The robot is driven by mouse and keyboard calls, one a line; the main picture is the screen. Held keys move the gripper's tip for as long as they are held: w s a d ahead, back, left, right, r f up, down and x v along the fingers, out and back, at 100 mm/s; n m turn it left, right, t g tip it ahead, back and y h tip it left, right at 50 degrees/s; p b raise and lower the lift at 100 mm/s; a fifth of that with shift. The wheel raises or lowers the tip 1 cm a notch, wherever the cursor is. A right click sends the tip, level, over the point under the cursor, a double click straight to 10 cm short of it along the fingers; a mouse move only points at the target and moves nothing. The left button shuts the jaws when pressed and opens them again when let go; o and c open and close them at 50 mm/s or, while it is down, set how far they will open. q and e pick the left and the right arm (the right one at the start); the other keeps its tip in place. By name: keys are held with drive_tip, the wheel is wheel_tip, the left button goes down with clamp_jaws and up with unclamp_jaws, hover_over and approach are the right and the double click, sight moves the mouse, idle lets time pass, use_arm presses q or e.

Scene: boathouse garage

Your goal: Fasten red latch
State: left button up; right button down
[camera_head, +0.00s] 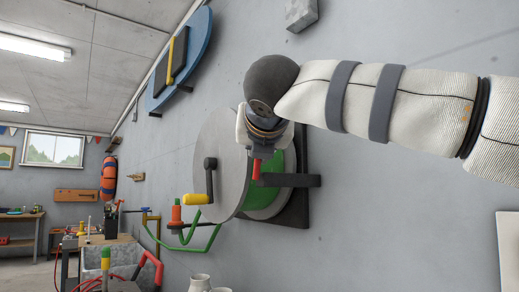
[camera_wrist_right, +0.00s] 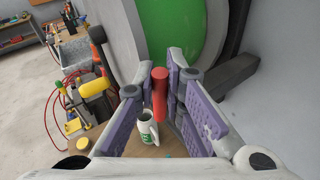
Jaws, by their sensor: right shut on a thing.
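The red latch (camera_head: 256,169) is a short red handle beside the green drum (camera_head: 272,187) of a wall-mounted reel. My right gripper (camera_head: 262,150) reaches it from above, its arm coming in from the right. In the right wrist view, the red latch (camera_wrist_right: 160,95) stands between the purple-padded fingers of the right gripper (camera_wrist_right: 160,78), which are shut on it. The latch's far end and its seat are hidden, so I cannot tell whether it is fastened. My left gripper is not in view.
The reel's grey disc (camera_head: 222,165) carries a crank with a yellow handle (camera_head: 195,199). A cluttered bench is at lower left.

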drive_tip(key=c, duration=1.6)
unclamp_jaws()
drive_tip(key=shift+w, duration=0.1)
drive_tip(key=shift+c, duration=0.2)
